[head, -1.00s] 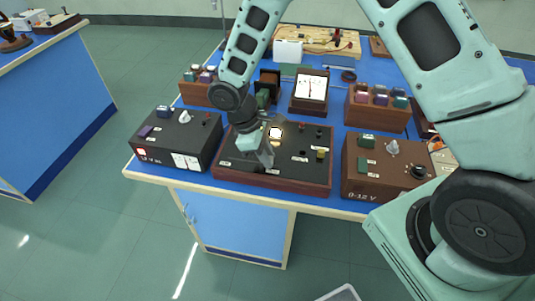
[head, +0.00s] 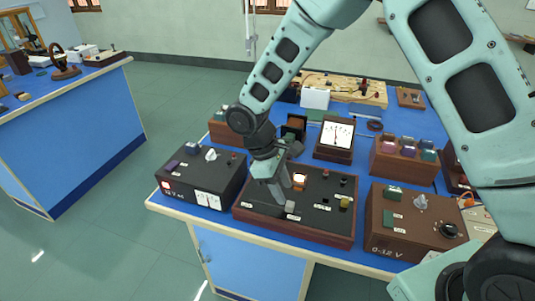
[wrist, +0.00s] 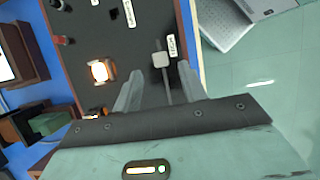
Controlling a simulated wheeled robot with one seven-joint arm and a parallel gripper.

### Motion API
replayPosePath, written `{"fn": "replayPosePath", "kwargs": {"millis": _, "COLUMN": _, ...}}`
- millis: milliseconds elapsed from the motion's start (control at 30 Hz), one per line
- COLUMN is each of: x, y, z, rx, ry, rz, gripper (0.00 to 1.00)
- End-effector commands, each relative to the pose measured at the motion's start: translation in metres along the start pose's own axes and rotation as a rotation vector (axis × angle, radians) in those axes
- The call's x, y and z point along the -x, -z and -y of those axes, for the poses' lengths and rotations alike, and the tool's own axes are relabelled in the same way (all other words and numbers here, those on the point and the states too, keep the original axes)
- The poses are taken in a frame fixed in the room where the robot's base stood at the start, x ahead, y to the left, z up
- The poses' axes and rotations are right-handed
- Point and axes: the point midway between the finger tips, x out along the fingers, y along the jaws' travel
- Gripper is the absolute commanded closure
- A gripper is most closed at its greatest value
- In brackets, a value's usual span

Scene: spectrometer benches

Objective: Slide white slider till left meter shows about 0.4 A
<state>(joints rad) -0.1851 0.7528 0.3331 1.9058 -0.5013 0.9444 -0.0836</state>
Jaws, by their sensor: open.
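The white slider (head: 290,206) is a small pale block on the dark panel (head: 326,214) with a wooden rim. In the wrist view the slider (wrist: 161,60) sits in a thin dark slot beside a white label. My gripper (head: 279,194) is open and empty over the panel, just left of the slider in the head view. In the wrist view my gripper (wrist: 160,85) has its fingers spread, with the slider ahead of the gap between them. A white-faced meter (head: 337,132) stands behind the panel. Its reading is too small to tell.
A glowing lamp (head: 299,181) sits on the panel near my fingers. A black supply box (head: 205,177) stands to the left and a brown 0-12 V box (head: 412,225) to the right. Wooden racks of blocks (head: 404,160) stand behind. The bench's front edge is close.

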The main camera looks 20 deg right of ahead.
Motion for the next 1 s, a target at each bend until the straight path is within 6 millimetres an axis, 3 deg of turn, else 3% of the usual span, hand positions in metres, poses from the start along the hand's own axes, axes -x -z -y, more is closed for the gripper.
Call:
{"fn": "replayPosePath", "kwargs": {"millis": 300, "x": 0.075, "y": 0.001, "z": 0.000, "rx": 0.000, "ry": -0.003, "rz": -0.005, "gripper": 0.58}}
{"fn": "replayPosePath", "kwargs": {"millis": 500, "x": 0.110, "y": 0.001, "z": 0.000, "rx": -0.001, "ry": -0.001, "rz": -0.003, "gripper": 0.58}}
{"fn": "replayPosePath", "kwargs": {"millis": 700, "x": 0.125, "y": 0.000, "z": 0.001, "rx": 0.001, "ry": 0.001, "rz": -0.001, "gripper": 0.58}}
{"fn": "replayPosePath", "kwargs": {"millis": 1000, "x": 0.127, "y": 0.000, "z": 0.000, "rx": 0.001, "ry": 0.001, "rz": 0.000, "gripper": 0.58}}
